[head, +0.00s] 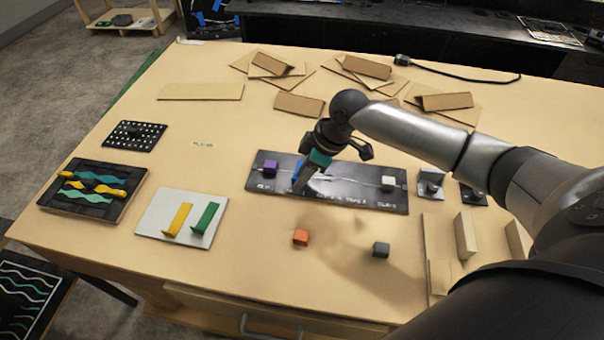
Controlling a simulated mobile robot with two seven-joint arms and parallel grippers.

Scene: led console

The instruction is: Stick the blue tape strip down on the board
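The board (345,197) is a dark panel in the middle of the table with a pale line and lettering on it. A purple cube (270,169) sits at its left end and a white cube (388,183) at its right end. The blue tape strip (298,170) shows at the left-middle part of the board, directly below my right gripper (313,166). The gripper points down over the board and partly hides this area. I cannot tell whether its fingers are closed on the strip or only beside it. My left gripper is out of view.
A white card (160,229) at the left carries a yellow strip (178,220) and a green strip (205,217). An orange cube (300,237) and a dark grey cube (380,250) lie in front of the board. Cardboard pieces (300,104) and a cable lie behind.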

